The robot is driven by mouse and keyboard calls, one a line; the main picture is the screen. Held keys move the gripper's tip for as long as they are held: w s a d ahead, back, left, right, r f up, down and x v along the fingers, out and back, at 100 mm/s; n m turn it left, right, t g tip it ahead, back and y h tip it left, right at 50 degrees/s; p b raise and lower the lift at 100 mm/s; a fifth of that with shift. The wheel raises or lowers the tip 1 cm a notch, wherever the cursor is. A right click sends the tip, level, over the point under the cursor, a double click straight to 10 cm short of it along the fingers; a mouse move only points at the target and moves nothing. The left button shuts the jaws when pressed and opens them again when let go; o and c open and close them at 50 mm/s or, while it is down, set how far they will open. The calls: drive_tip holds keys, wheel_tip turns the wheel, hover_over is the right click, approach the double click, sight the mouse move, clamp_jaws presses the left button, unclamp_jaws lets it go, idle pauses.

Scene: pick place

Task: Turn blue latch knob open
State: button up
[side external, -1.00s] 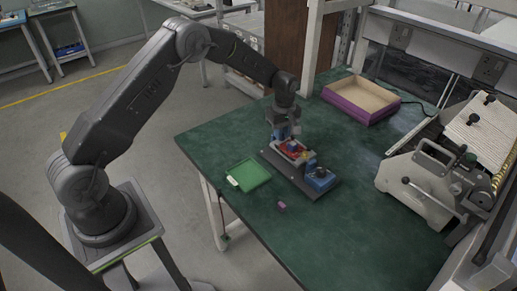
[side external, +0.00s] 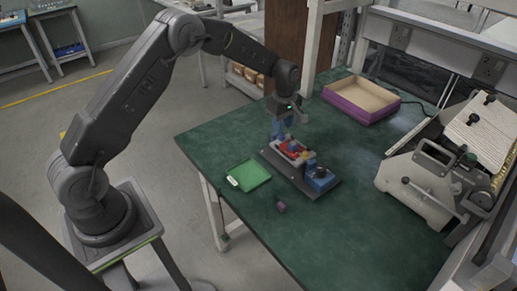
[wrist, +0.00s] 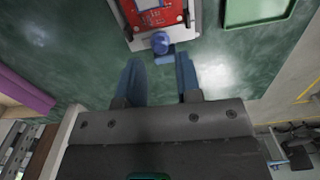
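The blue latch knob (wrist: 160,42) is at the near end of the grey fixture, below the red board (wrist: 160,14), in the wrist view. A small blue bar shows beside its base. My gripper (wrist: 160,76) is open, its two blue fingers apart with nothing between them. The knob lies just beyond the fingertips in that picture, not gripped. In the side view, my gripper (side external: 281,129) hangs above the far-left end of the fixture (side external: 325,194); I cannot clearly make out the knob there. The red board (side external: 291,148) sits on the fixture.
A blue block (side external: 320,177) stands at the fixture's other end. A green tray (side external: 249,175) lies left of it and a small purple cube (side external: 281,207) in front. A purple-sided box (side external: 361,99) and a grey machine (side external: 420,186) stand right. Green table is clear between.

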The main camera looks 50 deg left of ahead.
sight(282, 135)
drive_tip(key=shift+r, duration=1.85)
drive_tip(key=s+d+r+m+t, duration=0.1)
drive_tip(key=s+d+r+m, duration=0.1)
drive_tip(key=s+r+m, duration=0.5)
drive_tip(key=s+d+r+t, duration=0.1)
drive_tip(key=s+d+r, duration=0.3)
drive_tip(key=r, duration=0.6)
drive_tip(key=s+d+r+m+t, duration=0.1)
drive_tip(key=s+m, duration=0.4)
drive_tip(key=s, duration=0.6)
drive_tip(key=s+d+r+m+t, duration=0.1)
drive_tip(key=s+m, duration=0.4)
drive_tip(key=s, duration=0.6)
drive_tip(key=shift+s+t, duration=0.4)
drive_tip(key=shift+t, duration=0.4)
drive_tip(key=shift+o, duration=0.3)
drive_tip(key=shift+r, duration=0.1)
